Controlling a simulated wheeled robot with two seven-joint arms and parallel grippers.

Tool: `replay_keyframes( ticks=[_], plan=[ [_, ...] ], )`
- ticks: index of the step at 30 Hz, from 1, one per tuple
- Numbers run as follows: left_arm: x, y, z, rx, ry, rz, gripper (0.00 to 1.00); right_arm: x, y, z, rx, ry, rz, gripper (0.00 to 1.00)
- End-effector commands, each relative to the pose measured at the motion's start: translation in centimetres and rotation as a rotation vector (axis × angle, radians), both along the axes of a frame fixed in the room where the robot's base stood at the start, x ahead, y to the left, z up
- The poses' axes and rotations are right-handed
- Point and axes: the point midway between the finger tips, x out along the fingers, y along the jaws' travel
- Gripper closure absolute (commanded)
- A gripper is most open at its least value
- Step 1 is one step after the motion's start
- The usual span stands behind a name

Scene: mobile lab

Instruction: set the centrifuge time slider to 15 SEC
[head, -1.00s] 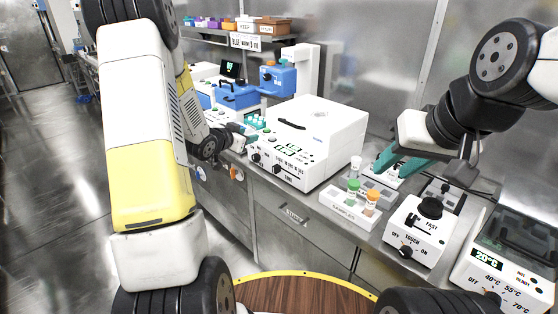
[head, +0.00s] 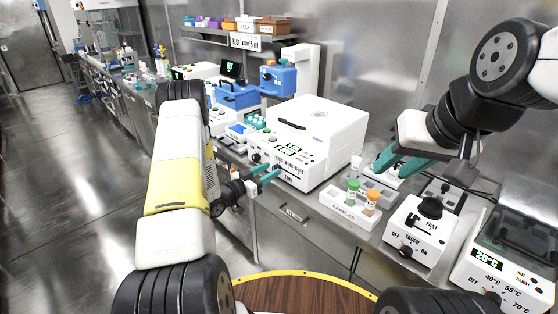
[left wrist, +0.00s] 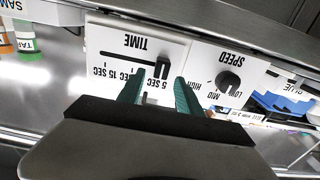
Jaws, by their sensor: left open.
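The white centrifuge (head: 318,125) stands on the bench, its front panel facing me. In the left wrist view its panel is upside down, with the TIME slider slot and the labels 15 SEC at the left, a partly hidden one in the middle and 5 SEC at the right. The dark slider knob (left wrist: 161,68) stands at the 5 SEC end. My left gripper (head: 270,171) is open in front of the panel; its teal fingers (left wrist: 159,80) flank the knob's line, with no clear contact. My right gripper (head: 391,170) is open over the bench, right of the centrifuge.
The SPEED knob (left wrist: 229,82) sits beside the slider on the panel. A white sample rack (head: 345,211) with capped tubes and a TOUCH/ON mixer (head: 413,232) stand to the right. A blue device (head: 236,96) stands behind left. The floor at left is clear.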

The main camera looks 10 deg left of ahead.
Motion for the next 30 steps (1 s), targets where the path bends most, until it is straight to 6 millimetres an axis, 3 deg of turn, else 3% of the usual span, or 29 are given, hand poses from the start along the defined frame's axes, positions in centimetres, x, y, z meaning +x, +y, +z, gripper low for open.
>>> replay_keyframes(
  ticks=[6,14,21,30],
  plan=[
    [1.5,-1.1,0.0,0.001,-0.001,0.0,0.58,0.0,0.0,0.0,0.0,0.0,0.0,0.64],
    [1.6,-1.2,0.0,0.0,0.0,0.001,0.58,0.0,0.0,0.0,0.0,0.0,0.0,0.64],
    [1.6,-1.2,0.0,0.001,-0.001,0.001,1.0,0.0,0.0,0.0,0.0,0.0,0.0,0.64],
    [1.6,-1.2,0.0,0.001,-0.001,0.001,1.0,0.0,0.0,0.0,0.0,0.0,0.0,0.64]
  ],
)
